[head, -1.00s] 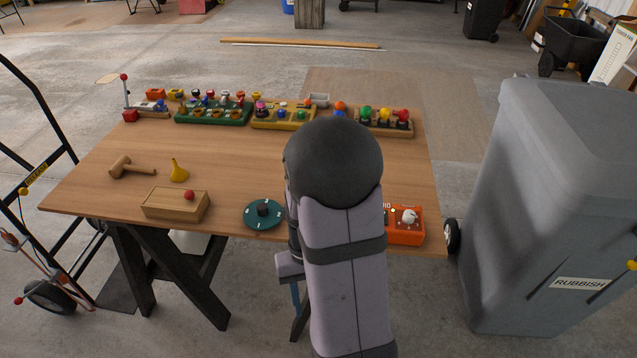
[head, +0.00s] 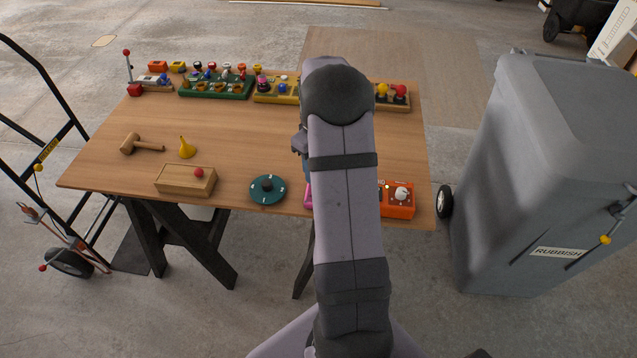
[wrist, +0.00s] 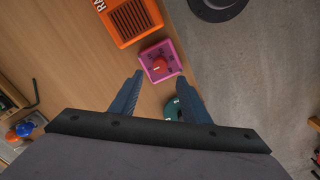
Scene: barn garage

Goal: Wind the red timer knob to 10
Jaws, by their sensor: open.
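The red timer knob (wrist: 159,63) sits on a pink square box with dark markings around it (wrist: 150,50). In the head view, only a sliver of the pink box (head: 308,198) shows at the table's front edge, left of my arm. My gripper (wrist: 159,78) is open and empty in the wrist view. Its two blue fingers point towards the pink box, with the knob lying just beyond the tips and roughly between them. In the head view, my arm hides the fingers and the knob. I cannot read the knob's setting.
An orange radio (head: 398,200) stands right of the pink box. A teal dial disc (head: 268,189) lies to its left, then a wooden box with a red ball (head: 186,181). Several colourful toys line the table's back. A grey rubbish bin (head: 545,170) stands at the right.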

